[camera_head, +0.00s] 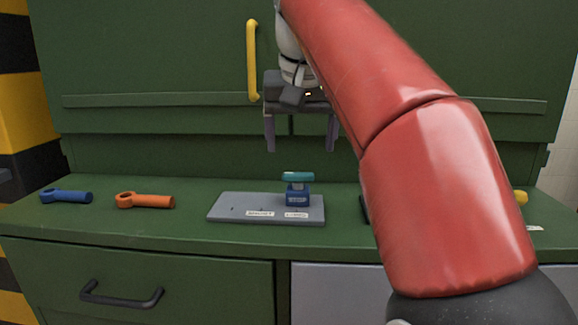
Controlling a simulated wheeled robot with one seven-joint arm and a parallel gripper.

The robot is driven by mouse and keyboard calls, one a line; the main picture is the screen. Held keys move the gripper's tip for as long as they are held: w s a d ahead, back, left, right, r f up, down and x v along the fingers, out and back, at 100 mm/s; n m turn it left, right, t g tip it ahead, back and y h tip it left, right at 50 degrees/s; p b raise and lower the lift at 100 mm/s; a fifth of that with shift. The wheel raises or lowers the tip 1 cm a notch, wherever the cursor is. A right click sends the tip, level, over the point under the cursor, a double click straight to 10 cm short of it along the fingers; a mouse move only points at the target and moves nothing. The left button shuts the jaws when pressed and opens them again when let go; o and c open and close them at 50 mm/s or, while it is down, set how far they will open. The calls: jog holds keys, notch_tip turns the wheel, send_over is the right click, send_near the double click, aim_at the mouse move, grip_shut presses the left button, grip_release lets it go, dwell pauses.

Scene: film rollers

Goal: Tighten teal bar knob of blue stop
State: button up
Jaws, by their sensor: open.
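The blue stop (297,196) stands upright on the right part of a grey plate (235,206) on the green bench. Its teal bar knob (298,176) sits on top, with the bar lying left to right in the picture. My gripper (300,146) is open and empty, with its two fingers pointing down. In the picture it is above the knob and apart from it; how far apart in depth I cannot tell. My red arm comes in from the right and hides part of the bench.
A blue wrench-like tool (66,196) and an orange one (145,200) lie at the left of the bench (190,238). Two labels (260,214) are on the plate's front. A yellow handle (252,60) is on the green cabinet behind. A yellow item (520,197) shows partly behind my arm.

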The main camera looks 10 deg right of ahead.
aim_at(298, 174)
jog(key=b+x, duration=0.1)
jog(key=x, duration=0.1)
jog(key=b+x, duration=0.1)
jog(key=x, duration=0.2)
jog(key=b+x, duration=0.1)
jog(key=x, duration=0.1)
jog(key=shift+w, duration=0.45)
jog(key=c, duration=1)
